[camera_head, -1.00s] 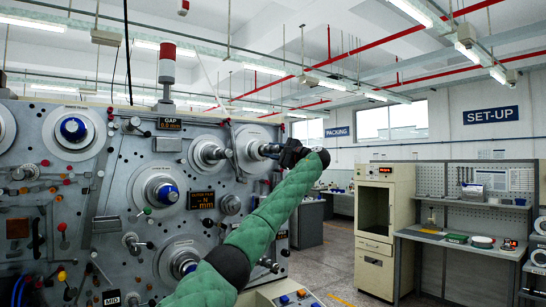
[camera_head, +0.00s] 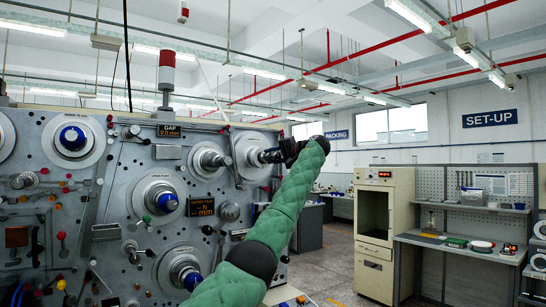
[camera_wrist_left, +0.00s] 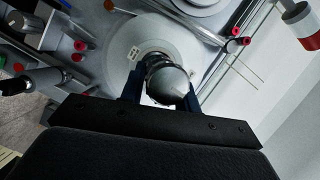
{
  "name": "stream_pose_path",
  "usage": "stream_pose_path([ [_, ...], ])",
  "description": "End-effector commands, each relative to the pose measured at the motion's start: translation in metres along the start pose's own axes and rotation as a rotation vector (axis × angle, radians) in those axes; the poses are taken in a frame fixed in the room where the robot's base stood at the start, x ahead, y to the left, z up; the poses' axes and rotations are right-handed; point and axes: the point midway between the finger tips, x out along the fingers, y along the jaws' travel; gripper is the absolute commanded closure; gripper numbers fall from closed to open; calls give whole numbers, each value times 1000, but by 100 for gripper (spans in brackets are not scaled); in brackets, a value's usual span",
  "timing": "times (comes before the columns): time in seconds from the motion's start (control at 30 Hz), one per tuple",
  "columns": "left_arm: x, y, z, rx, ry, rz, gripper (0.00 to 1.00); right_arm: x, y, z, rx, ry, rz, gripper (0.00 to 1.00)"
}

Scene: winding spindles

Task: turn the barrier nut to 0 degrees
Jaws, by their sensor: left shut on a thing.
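The barrier nut looks to be the grey, cone-tipped metal piece (camera_wrist_left: 168,82) on the upper-right spindle of the machine. In the left wrist view it sits between the two dark fingers of my left gripper (camera_wrist_left: 162,90). The gripper is shut on it, with a finger on either side. In the head view my left gripper (camera_head: 285,152) is at the end of that spindle, in front of a round pale flange (camera_head: 250,150). There the gripper hides most of the nut. I cannot read the nut's angle. My right gripper is in neither view.
The grey machine panel (camera_head: 110,175) carries several other spindles, knobs and levers close to my left arm.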

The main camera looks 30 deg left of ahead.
Motion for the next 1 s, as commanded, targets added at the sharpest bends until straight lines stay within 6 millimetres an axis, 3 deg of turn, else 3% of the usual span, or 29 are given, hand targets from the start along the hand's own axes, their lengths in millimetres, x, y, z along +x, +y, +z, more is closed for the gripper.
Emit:
stream_pose_path([
  [0.2,0,4,0,-61,-3,30,91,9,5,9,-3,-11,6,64],
  [0.73,0,4,0,-83,-2,39,91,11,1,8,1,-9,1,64],
  [0.77,0,4,0,-83,-2,39,66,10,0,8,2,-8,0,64],
  [0.87,0,3,0,-84,-2,38,46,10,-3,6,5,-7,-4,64],
  [1.0,0,2,0,-85,-1,37,46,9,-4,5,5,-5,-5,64],
])
